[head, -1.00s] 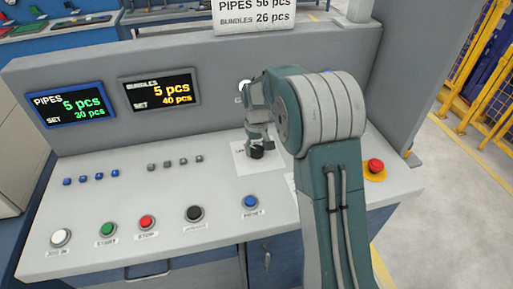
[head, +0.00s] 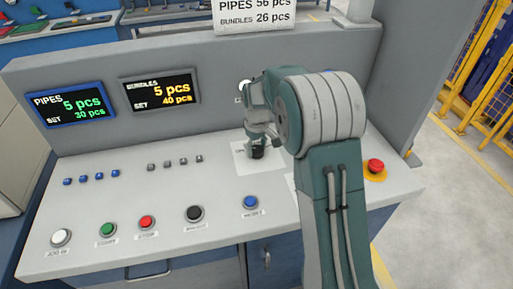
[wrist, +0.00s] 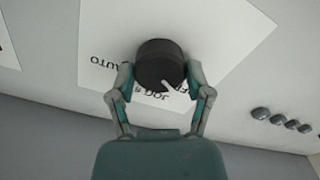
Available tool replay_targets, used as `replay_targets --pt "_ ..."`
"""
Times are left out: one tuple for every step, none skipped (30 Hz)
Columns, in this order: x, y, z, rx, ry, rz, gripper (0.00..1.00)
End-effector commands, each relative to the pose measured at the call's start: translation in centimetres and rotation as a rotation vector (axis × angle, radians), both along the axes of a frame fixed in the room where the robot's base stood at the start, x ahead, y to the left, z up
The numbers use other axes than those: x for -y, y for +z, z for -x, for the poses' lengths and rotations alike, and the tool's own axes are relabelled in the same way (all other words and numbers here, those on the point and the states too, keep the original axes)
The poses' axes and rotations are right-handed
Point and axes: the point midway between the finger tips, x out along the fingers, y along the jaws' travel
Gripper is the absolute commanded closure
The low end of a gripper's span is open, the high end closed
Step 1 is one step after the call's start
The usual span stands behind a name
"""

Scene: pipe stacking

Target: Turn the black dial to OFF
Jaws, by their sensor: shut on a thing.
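The black dial (wrist: 158,62) sits on a white label plate (wrist: 240,40) on the console. The wrist view shows its white pointer mark aimed toward the lower right, and the label words AUTO and JOG, upside down; another word there is partly covered. My gripper (wrist: 160,82) has one finger on each side of the dial and is shut on it. In the head view the dial (head: 257,153) is a small dark knob under my gripper (head: 260,143), partly hidden by it.
A red emergency button (head: 375,166) on a yellow base stands right of my arm. A blue button (head: 250,202), black button (head: 194,213) and several others line the front. Small grey buttons (head: 175,162) lie left of the dial. An upright panel (head: 225,70) rises behind.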

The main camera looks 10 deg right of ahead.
Motion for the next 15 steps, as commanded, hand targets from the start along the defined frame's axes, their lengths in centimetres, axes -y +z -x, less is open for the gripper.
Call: replay_targets --pt "-0.07 0.19 -0.31 0.012 0.001 -0.001 0.83" --pt "-0.07 0.19 -0.31 0.012 0.001 -0.001 0.31" --pt "-0.07 0.2 -0.3 0.012 0.0 -0.001 0.13" --pt "-0.06 0.19 -0.29 0.011 0.0 0.0 0.01" --pt "-0.06 0.17 -0.26 0.01 0.0 -0.001 0.01" --pt "-0.05 0.16 -0.23 0.009 0.0 0.0 0.01" --pt "-0.05 0.14 -0.21 0.008 0.0 -0.001 0.01" --pt "-0.04 0.14 -0.18 0.008 0.0 -0.001 0.01" --pt "-0.03 0.14 -0.14 0.007 0.0 0.0 0.01" --pt "-0.03 0.14 -0.12 0.007 0.0 0.0 0.01" --pt "-0.02 0.13 -0.1 0.006 0.0 0.0 0.01" --pt "-0.02 0.13 -0.09 0.005 -0.001 -0.001 0.01" --pt "-0.02 0.12 -0.07 0.004 -0.001 0.0 0.01" --pt "-0.01 0.12 -0.06 0.004 -0.001 0.0 0.01" --pt "-0.01 0.11 -0.05 0.004 -0.001 0.0 0.01"
